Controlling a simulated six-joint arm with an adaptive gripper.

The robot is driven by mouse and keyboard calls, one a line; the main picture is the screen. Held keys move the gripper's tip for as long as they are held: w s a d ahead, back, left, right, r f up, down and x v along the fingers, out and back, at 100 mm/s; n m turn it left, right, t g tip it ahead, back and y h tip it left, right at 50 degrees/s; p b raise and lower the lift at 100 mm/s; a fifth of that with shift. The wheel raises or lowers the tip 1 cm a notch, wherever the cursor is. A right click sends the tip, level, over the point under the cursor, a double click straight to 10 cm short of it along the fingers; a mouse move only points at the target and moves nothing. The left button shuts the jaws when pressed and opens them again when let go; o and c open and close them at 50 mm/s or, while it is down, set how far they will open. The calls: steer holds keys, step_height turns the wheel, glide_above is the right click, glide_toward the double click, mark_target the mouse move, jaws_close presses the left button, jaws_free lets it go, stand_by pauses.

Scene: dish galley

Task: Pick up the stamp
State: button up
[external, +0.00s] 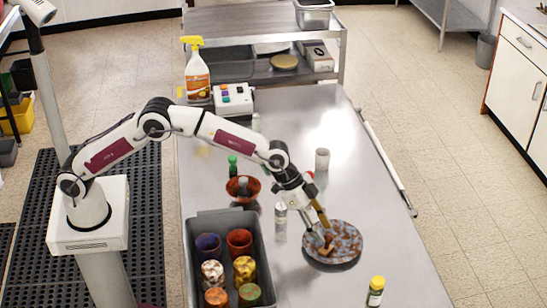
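My gripper (318,228) points down over the left part of a mottled blue-grey and rust plate (346,253) on the steel table. A small brown piece (328,241) shows at the fingertips, on or just above the plate. I cannot tell whether it is the stamp, or whether the fingers touch it. A tan, stick-like part shows along the gripper's right side. The finger gap is too small to judge. A reddish bowl (234,193) left of the gripper has a small grey upright object (243,184) in it. No object is clearly recognisable as the stamp.
A grey crate (193,248) with several colourful cups stands at the front left. Near the gripper are a silver-white cylinder (281,222) and a white cylinder (322,160). A yellow-capped bottle (376,291) stands at front right. A spray bottle (197,75) and control box (233,99) stand behind.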

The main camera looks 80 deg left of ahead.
mark_target(326, 236)
steer(key=shift+x, duration=1.6)
steer(key=shift+d, duration=0.1)
jaws_close()
